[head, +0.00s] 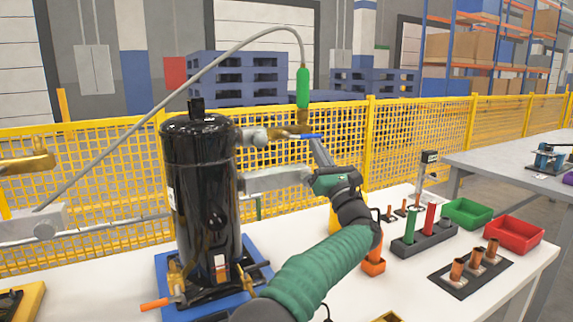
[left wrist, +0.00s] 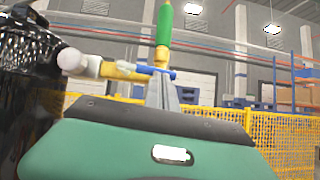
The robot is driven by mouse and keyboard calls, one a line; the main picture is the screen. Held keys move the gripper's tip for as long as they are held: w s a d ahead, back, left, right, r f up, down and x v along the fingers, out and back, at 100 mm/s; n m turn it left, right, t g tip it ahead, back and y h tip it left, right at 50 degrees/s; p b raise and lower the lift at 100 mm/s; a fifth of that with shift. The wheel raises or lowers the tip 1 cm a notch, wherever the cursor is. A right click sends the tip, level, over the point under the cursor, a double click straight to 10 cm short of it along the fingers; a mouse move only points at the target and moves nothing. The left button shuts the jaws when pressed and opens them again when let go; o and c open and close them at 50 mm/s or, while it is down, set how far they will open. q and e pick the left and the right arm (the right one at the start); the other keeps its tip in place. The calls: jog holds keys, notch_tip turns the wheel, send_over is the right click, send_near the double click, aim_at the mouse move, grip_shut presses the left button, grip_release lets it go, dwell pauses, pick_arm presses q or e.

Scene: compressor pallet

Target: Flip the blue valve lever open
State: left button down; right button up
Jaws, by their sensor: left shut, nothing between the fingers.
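The blue valve lever (head: 305,136) lies about level, pointing right from the brass valve (head: 281,133) on the upper right side of the black compressor (head: 203,190). It also shows in the left wrist view (left wrist: 148,70), crossing just past my fingertips. My left gripper (head: 317,144) is shut and empty, reaching up from below right to just under the lever's free end. I cannot tell whether it touches the lever. A green-sleeved hose end (head: 303,85) with a brass fitting stands upright just above the valve. My right gripper is not in view.
The compressor stands on a blue pallet (head: 165,262) on the white table. To the right are a black block with red and green rods (head: 424,240), a green bin (head: 467,212) and a red bin (head: 514,232). A yellow mesh fence (head: 420,140) runs behind the table.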

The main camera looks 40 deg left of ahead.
pick_arm(q)
jog(key=shift+a+f, duration=0.15)
jog(key=a+f+b+v, duration=0.1)
jog(key=f+b+v, duration=0.1)
jog(key=v, duration=1.1)
jog(key=shift+w+a+b, duration=0.2)
jog(key=shift+w+b, duration=0.1)
jog(key=shift+b, duration=0.5)
